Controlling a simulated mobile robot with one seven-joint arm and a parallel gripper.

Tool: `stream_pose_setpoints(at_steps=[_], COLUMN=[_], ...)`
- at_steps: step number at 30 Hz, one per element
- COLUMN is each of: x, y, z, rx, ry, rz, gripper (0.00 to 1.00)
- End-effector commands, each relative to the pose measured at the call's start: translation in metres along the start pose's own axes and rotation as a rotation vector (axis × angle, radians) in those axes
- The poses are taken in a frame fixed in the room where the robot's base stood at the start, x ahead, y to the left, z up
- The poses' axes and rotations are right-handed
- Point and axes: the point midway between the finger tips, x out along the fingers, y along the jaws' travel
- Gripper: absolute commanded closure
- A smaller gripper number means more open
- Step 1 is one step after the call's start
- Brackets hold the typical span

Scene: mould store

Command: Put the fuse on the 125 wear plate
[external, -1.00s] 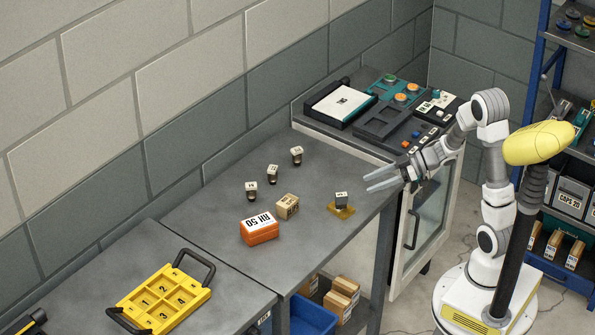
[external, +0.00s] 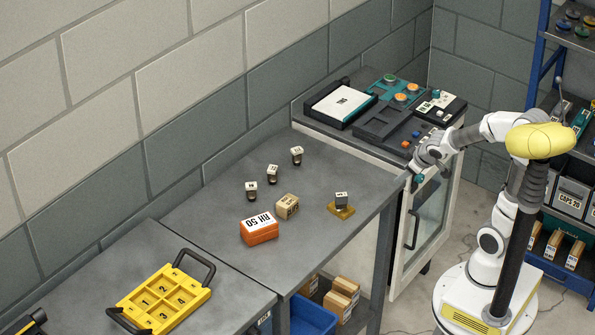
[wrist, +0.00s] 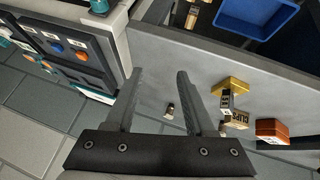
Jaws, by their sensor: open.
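A gold plate (external: 345,212) lies on the grey table near its right edge, with a small grey labelled block (external: 341,198) on it. The plate (wrist: 233,84) and block (wrist: 226,101) also show in the wrist view, right of my fingers. A tan labelled box (external: 287,206) and an orange box (external: 260,228), its print upside down, stand left of the plate. I cannot tell from the labels which thing is the fuse or the 125 wear plate. My gripper (wrist: 157,76) is open and empty, off the table's right end; its fingers hardly show in the external view.
Three small dark pieces with white tops (external: 272,174) stand toward the wall. A yellow numbered tray (external: 160,299) with dark handles is on the nearer table. A cabinet with control panels (external: 385,125) adjoins the table's far end. A blue bin (external: 312,315) sits below.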

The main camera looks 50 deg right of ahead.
Motion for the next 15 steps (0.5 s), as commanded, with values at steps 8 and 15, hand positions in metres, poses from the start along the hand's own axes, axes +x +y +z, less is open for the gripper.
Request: stream_pose_setpoints(at_steps=[8,15], x=[-0.143,-0.164], y=[-0.040,-0.070], z=[0.028,0.060], rx=[0.135,0.137], ry=[0.018,-0.079], rz=[-0.113,-0.219], gripper=[0.46,0.46])
